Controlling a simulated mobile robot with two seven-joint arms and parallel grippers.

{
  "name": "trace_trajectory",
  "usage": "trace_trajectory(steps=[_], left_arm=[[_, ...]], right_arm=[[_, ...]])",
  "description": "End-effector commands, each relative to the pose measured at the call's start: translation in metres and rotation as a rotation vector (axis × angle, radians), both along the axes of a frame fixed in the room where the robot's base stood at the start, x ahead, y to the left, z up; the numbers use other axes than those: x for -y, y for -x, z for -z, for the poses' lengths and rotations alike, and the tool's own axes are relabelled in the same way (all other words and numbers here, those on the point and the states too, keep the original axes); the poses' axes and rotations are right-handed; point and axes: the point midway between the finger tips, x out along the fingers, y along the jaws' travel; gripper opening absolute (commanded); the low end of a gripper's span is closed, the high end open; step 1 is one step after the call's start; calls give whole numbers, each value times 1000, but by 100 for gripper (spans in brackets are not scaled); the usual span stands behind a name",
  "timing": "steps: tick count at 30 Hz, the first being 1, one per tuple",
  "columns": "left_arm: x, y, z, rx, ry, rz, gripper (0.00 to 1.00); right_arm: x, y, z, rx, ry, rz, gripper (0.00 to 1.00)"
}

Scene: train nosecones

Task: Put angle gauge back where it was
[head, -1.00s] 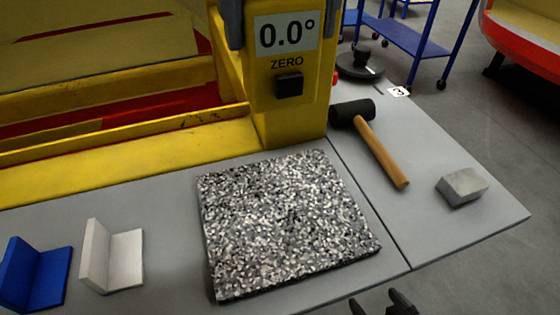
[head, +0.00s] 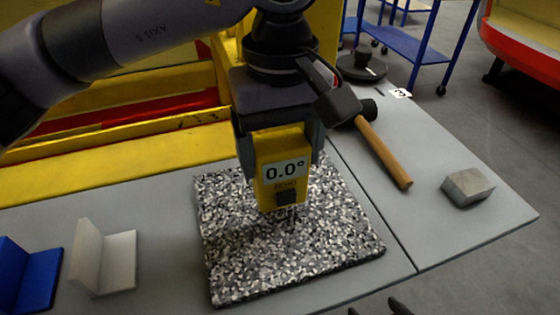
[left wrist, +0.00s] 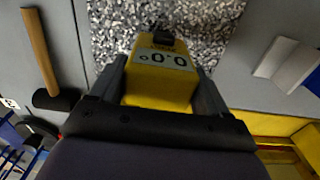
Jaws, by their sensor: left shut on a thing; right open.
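The angle gauge (head: 284,178) is a yellow block with a display reading 0.0° and a dark button below it. My left gripper (head: 280,160) is shut on its two sides and holds it upright over the speckled granite plate (head: 345,225). I cannot tell whether its lower end touches the plate. In the left wrist view the gauge (left wrist: 160,82) sits between the two dark fingers of my left gripper (left wrist: 162,85). My right gripper (head: 385,308) shows only its fingertips at the bottom edge of the head view, open and empty.
A mallet (head: 383,152) and a grey metal block (head: 467,187) lie right of the plate. A blue angle piece (head: 35,278) and a white one (head: 108,262) stand at the left. A dark round object (head: 361,67) is at the back. The grey table (head: 165,215) is bare between them.

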Motion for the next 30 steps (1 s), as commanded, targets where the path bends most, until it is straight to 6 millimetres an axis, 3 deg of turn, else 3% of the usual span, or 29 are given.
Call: trace_trajectory(steps=[5,16,17,18,30], left_arm=[[0,0,25,-1,-1,-1,31],[0,0,30,0,1,-1,31],[0,0,29,0,0,-1,86],[0,0,28,0,0,-1,99],[0,-1,18,2,0,-1,100]], right_arm=[[0,0,0,-1,2,-1,87],[1,0,6,-1,2,-1,87],[1,0,4,-2,2,-1,87],[1,0,4,-3,2,-1,87],[1,-1,0,2,3,-1,87]])
